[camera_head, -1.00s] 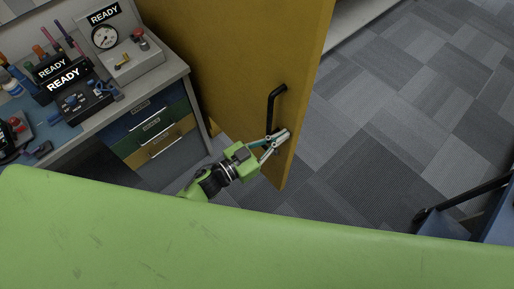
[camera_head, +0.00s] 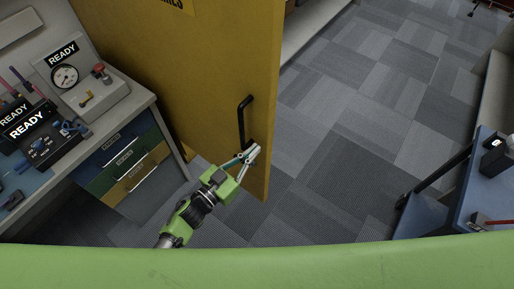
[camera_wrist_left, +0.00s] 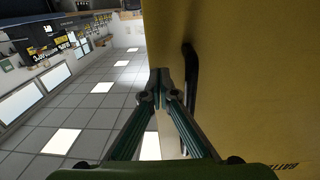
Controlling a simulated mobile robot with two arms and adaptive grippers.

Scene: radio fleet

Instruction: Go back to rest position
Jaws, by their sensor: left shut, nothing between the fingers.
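My left gripper (camera_head: 251,155) reaches in front of the yellow door in the head view, beside the lower end of its black handle. It is shut with nothing between its fingers. In the left wrist view the closed fingertips (camera_wrist_left: 160,76) point past the door's edge, with the black handle (camera_wrist_left: 190,85) to their right. Whether the fingers touch the handle I cannot tell. My right gripper is not in view.
The yellow door (camera_head: 205,80) stands open. A workbench with drawers (camera_head: 125,165) and devices marked READY is at left. A blue cart (camera_head: 470,190) stands at right. Grey carpet floor (camera_head: 360,120) is clear between door and cart.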

